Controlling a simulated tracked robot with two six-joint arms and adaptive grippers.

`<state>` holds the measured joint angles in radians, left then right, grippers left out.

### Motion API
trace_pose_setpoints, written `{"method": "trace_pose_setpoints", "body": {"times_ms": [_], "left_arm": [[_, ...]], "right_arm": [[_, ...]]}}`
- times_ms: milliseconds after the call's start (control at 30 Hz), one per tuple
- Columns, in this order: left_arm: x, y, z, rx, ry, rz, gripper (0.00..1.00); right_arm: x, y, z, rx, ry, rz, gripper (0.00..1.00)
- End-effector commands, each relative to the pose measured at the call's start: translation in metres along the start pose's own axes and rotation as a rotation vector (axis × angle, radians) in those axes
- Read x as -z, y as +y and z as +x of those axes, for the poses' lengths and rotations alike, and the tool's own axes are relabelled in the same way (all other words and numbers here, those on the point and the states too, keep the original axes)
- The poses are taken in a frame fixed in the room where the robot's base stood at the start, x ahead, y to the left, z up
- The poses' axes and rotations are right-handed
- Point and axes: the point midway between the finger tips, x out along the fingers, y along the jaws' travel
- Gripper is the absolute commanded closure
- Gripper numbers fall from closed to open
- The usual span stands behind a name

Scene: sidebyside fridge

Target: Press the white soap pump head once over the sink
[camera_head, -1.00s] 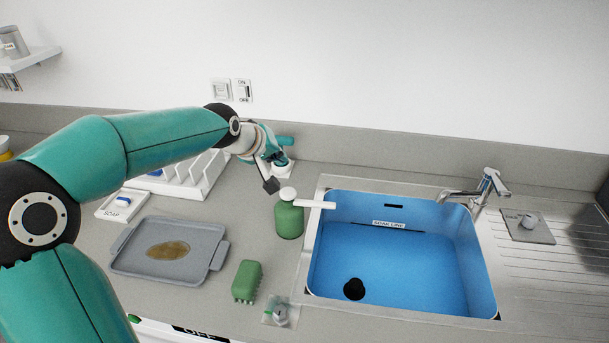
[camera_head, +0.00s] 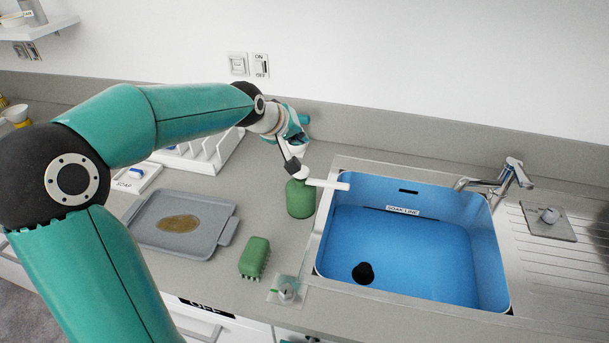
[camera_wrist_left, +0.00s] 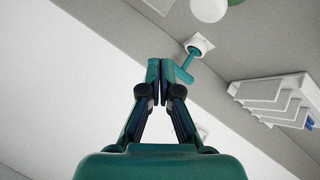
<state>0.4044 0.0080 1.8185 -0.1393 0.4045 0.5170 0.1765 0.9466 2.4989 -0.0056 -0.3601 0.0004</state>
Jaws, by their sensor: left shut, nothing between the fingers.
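The soap pump is a green bottle (camera_head: 300,202) with a white pump head (camera_head: 303,173), standing upright left of the sink (camera_head: 410,250). Its white spout (camera_head: 332,184) points right, over the sink's left rim. My left gripper (camera_head: 292,166) is shut and empty, its dark tip just behind and left of the pump head; I cannot tell whether they touch. In the left wrist view, the shut fingers (camera_wrist_left: 166,66) point toward the top, and the round white pump head (camera_wrist_left: 208,9) is at the top edge, apart from them in the picture. My right gripper is not in view.
A teal-handled item on a white base (camera_wrist_left: 200,44) stands close to my fingers. A white rack (camera_head: 210,150), a grey tray (camera_head: 182,222) and a green brush (camera_head: 255,257) lie left of the pump. A faucet (camera_head: 500,180) stands behind the sink.

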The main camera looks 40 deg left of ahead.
Motion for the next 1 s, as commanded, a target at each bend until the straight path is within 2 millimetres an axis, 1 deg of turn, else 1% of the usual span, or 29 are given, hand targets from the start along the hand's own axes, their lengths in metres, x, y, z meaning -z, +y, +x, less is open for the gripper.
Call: {"method": "trace_pose_setpoints", "body": {"times_ms": [33, 300, 400, 567, 1000], "left_arm": [[-0.006, -0.007, 0.009, 0.001, -0.001, -0.001, 1.00], [-0.025, -0.026, 0.034, 0.001, 0.000, 0.000, 1.00], [-0.029, -0.030, 0.040, 0.001, 0.000, 0.000, 1.00], [-0.031, -0.032, 0.043, 0.001, 0.000, 0.000, 1.00], [-0.031, -0.032, 0.043, 0.001, 0.000, 0.000, 1.00]], "right_arm": [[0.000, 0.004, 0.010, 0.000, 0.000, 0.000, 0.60], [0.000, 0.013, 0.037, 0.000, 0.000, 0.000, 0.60], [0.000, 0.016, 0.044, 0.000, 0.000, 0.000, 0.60], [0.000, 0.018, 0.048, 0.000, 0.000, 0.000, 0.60], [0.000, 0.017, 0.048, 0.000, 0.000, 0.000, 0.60]]}}
